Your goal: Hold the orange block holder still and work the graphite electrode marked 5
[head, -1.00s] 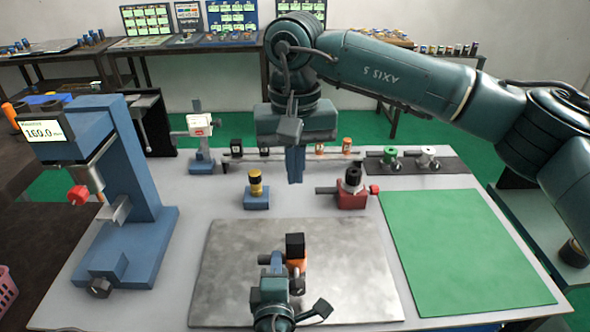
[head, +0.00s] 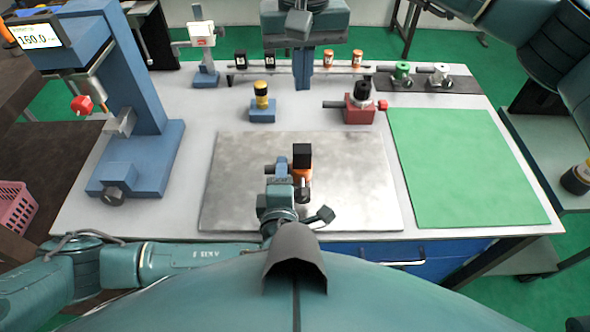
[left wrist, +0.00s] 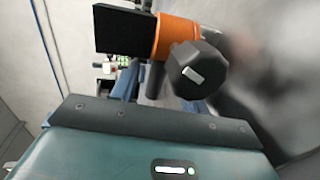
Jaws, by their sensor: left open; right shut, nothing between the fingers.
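The orange block holder (head: 304,177) stands on the grey metal plate, with a square black block (head: 302,156) on top. In the left wrist view the orange holder (left wrist: 176,38) is close ahead of the palm, with the black block (left wrist: 124,28) at its left and a dark faceted knob (left wrist: 198,70) in front. My left gripper (head: 284,172) is open, close against the holder's left side; I cannot tell whether its fingers straddle it. My right gripper (head: 301,70) is shut and empty, pointing down near the back rail. No mark 5 is readable.
A blue press (head: 150,110) with a display stands left. A blue stand with a yellow-ringed part (head: 262,105) and a red fixture (head: 361,107) stand behind the metal plate (head: 235,165). Small black and orange holders line the back rail. The green mat (head: 460,165) is clear.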

